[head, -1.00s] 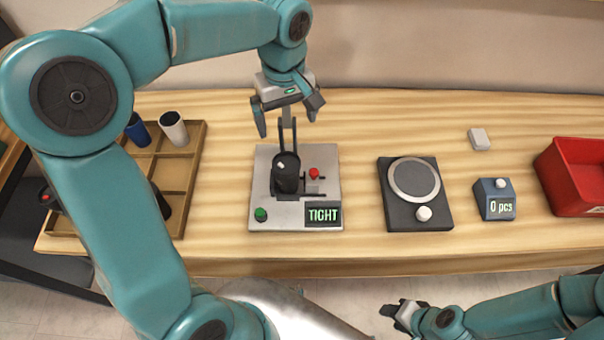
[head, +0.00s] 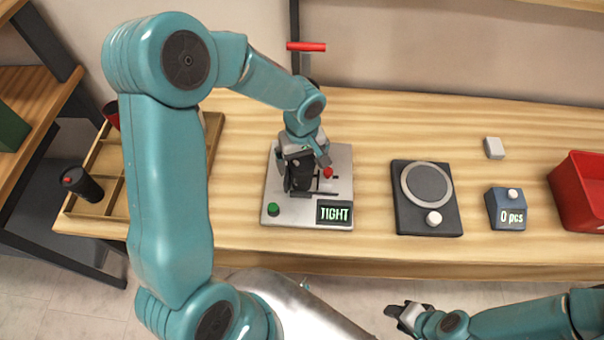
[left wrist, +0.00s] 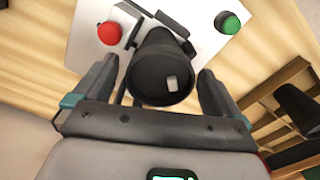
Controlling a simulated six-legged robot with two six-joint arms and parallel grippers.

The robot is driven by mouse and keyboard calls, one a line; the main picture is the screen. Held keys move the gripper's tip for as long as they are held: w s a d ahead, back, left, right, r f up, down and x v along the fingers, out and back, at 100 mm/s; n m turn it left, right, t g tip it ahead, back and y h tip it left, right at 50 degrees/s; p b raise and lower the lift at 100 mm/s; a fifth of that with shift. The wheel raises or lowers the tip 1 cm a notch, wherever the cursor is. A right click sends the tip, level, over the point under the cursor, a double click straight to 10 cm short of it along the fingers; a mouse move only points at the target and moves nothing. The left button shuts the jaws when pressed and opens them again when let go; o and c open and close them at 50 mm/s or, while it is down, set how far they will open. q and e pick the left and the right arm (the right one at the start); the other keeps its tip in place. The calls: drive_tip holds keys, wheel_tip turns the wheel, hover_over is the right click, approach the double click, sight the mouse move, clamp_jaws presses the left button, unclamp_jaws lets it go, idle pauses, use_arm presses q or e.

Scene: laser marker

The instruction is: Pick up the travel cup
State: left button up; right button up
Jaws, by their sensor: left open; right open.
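The black travel cup (head: 303,172) sits in the clamp of the light grey marker plate (head: 282,216), whose display reads TIGHT. My left gripper (head: 304,168) is down at the cup, partly hiding it. In the left wrist view the cup (left wrist: 160,75) lies between the two open fingers, with a gap showing on each side. My right gripper (head: 398,312) is open and empty, low in front of the table.
The plate carries a green button (head: 273,209) and a red knob (head: 328,172). A wooden tray (head: 104,209) on the left holds another black cup (head: 82,184). To the right are a round-topped dark device (head: 427,183), a counter box reading 0 pcs (head: 506,209) and a red bin (head: 579,191).

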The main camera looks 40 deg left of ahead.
use_arm(q)
drive_tip(key=shift+s+a+f, duration=0.1)
drive_tip(key=c, duration=0.7)
